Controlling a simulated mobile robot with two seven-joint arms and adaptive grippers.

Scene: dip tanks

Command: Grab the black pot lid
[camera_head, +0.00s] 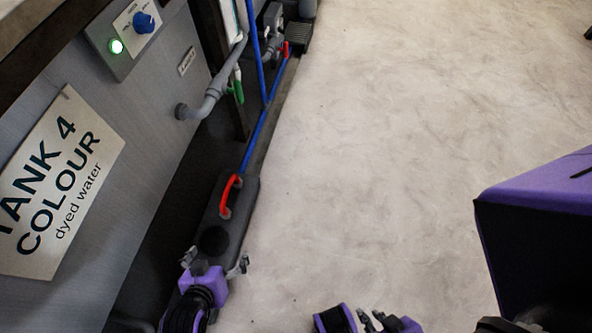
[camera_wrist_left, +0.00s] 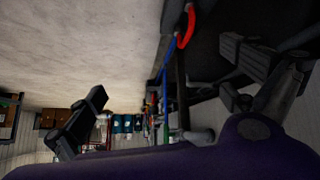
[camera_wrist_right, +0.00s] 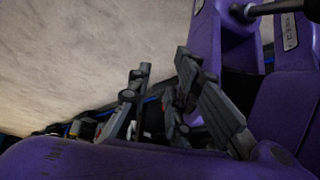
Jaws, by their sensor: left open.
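A black round lid (camera_head: 213,240) sits on top of a long dark grey housing (camera_head: 236,209) on the floor beside the tank, in the head view. I take it to be the pot lid. My left gripper (camera_head: 216,261) is just in front of it, nearer the bottom of the picture, with its fingers wide apart and nothing between them. The left wrist view shows the same open fingers (camera_wrist_left: 165,72), but I cannot make out the lid there. My right gripper (camera_head: 372,318) is low in the head view, away from the lid. Its fingers (camera_wrist_right: 165,65) are partly apart and empty.
A red handle (camera_head: 229,195) stands on the housing just beyond the lid. A blue pipe (camera_head: 262,125) runs along the tank side. The tank 4 panel (camera_head: 150,125) rises close on the left.

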